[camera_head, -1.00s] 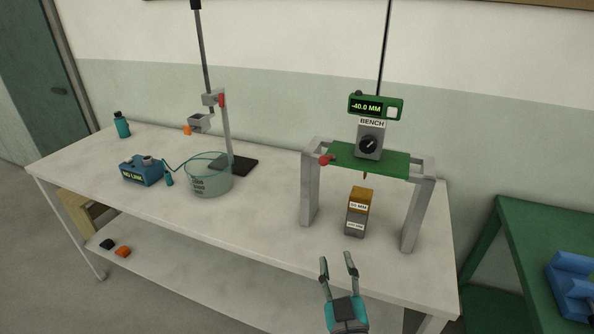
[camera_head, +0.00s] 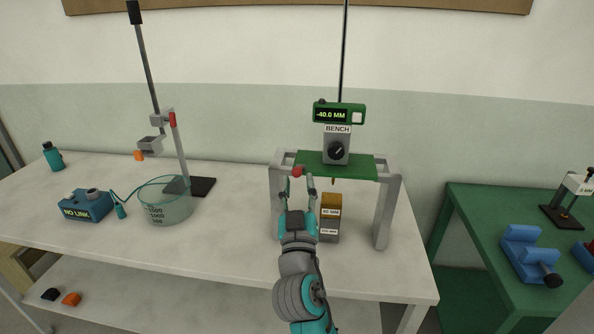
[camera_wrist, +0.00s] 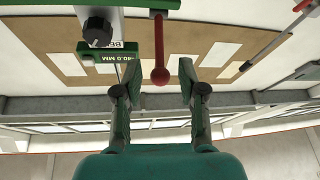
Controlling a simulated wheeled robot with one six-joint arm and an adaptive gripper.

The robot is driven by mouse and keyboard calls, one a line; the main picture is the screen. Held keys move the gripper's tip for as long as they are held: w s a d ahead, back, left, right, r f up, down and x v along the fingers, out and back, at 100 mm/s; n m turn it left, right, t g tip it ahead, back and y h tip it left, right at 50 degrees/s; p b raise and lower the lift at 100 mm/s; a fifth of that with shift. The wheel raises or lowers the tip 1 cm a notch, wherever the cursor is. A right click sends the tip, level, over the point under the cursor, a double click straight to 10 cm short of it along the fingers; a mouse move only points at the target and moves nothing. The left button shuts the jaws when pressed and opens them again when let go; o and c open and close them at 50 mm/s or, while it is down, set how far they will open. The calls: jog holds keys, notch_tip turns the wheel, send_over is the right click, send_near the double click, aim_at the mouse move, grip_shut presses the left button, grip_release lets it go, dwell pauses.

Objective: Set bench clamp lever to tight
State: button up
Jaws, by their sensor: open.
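The bench clamp lever (camera_head: 298,171) is a short arm with a red ball knob at the left front of the green plate (camera_head: 350,166) on the grey bench stand (camera_head: 387,215). In the wrist view the red lever (camera_wrist: 160,74) lies between and beyond the fingertips. My gripper (camera_head: 298,188) is open and empty, pointing up just below the knob. In the wrist view my gripper (camera_wrist: 155,72) has a finger on each side of the knob, with gaps on both sides. The bench gauge (camera_head: 338,114) reads -40.0 MM above a black dial (camera_head: 337,151).
A stacked orange and grey block (camera_head: 330,216) stands under the plate, right of my gripper. A glass beaker (camera_head: 166,203), blue NO LINK box (camera_head: 85,206) and stand base (camera_head: 190,187) sit to the left. A green table (camera_head: 470,215) stands at right.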

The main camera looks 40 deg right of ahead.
aim_at(298, 170)
jog(key=shift+x, duration=2.2)
grip_shut()
